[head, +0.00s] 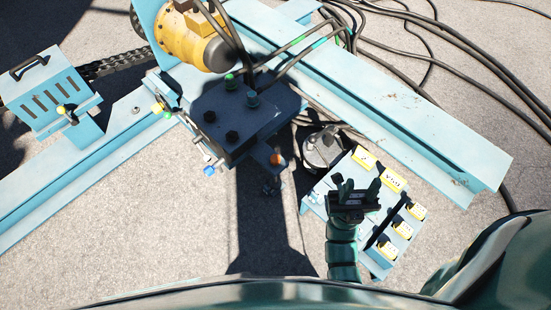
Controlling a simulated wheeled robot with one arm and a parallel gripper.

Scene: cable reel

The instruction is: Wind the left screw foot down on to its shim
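The light blue steel frame (75,172) spans the picture, with a dark block (245,115) bolted at its middle. A small bracket with an orange part (276,159) juts from the block's lower right, in shadow. I cannot tell for sure which part is the left screw foot, and no shim can be made out. My gripper (358,185) is right of the bracket and apart from it, above a light blue rack.
The light blue rack (314,200) holds several pieces with yellow labels. A dark round object (322,148) stands beside it. A yellow motor (192,38) sits on the frame. Black cables (470,50) lie at upper right. The ground at lower left (150,230) is clear.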

